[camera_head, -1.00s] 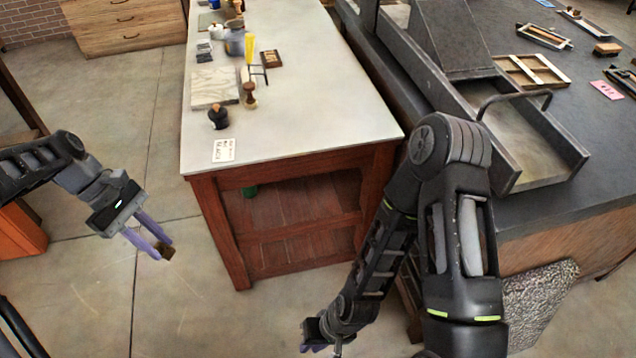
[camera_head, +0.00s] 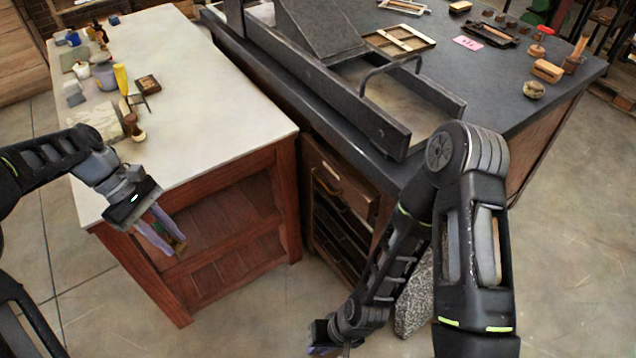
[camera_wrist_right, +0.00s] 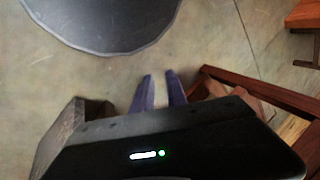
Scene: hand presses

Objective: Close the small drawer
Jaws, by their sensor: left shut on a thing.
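A wooden drawer front (camera_head: 338,178) with a small pale handle shows under the dark counter, above dark slatted shelves. I cannot tell how far the drawer stands out. My right gripper (camera_head: 322,348) is low at the bottom edge of the head view, below and apart from the drawer. In the right wrist view its two purple fingers (camera_wrist_right: 160,92) are apart with nothing between them, over the floor.
The pale-topped table (camera_head: 220,110) holds jars, a brush and small tools at its far left. The dark counter (camera_head: 480,90) carries a press with a metal bed (camera_head: 400,95). A speckled grey thing (camera_head: 412,300) stands below it, partly behind my right arm.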

